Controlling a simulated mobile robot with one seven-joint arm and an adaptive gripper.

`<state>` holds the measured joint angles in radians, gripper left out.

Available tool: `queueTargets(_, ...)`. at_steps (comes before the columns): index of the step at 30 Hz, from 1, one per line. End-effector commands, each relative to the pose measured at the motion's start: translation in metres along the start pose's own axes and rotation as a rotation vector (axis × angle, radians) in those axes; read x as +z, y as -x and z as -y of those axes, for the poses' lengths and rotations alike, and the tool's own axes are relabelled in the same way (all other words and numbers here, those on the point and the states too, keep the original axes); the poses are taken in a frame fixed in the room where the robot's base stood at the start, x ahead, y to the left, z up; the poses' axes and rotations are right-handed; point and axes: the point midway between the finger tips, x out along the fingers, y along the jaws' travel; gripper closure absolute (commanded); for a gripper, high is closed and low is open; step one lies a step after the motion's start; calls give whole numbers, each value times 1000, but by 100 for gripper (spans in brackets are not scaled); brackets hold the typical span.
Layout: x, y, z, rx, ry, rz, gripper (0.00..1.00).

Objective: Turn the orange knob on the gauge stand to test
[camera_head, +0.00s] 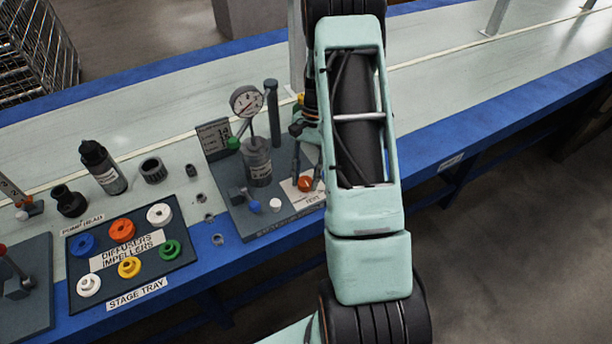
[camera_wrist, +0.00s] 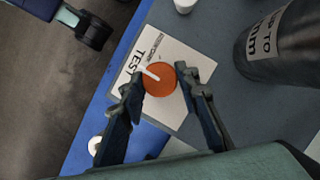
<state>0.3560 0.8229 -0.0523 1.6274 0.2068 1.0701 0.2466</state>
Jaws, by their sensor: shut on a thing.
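The orange knob (camera_wrist: 158,81) sits on a white label with the word TEST (camera_wrist: 124,76), in the wrist view. A pale pointer line on the knob runs toward its upper left, near the TEST lettering. My gripper (camera_wrist: 158,88) has one finger on each side of the knob and is shut on it. In the head view the orange knob (camera_head: 305,184) shows at the right of the gauge stand (camera_head: 240,215), below my gripper (camera_head: 308,170), and my arm covers the area to its right. The round gauge (camera_head: 247,101) stands upright on the stand.
A grey cylinder (camera_wrist: 285,45) stands close to the gripper in the wrist view. A blue knob (camera_head: 254,206) and a white knob (camera_head: 275,204) are on the stand's front. The stage tray (camera_head: 130,290) with coloured rings lies to the left, and a black-capped bottle (camera_head: 103,168) stands behind it.

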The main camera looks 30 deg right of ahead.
Motion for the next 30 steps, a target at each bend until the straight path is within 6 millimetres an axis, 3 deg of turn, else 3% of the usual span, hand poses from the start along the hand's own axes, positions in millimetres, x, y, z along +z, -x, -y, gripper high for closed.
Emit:
queueTargets(17, -1, 1, 0, 11, 27, -2, 95)
queueTargets(18, -1, 1, 0, 11, 26, -3, 66)
queueTargets(21, -1, 1, 0, 11, 26, -2, 55)
queueTargets(30, 0, 1, 0, 11, 26, -1, 53)
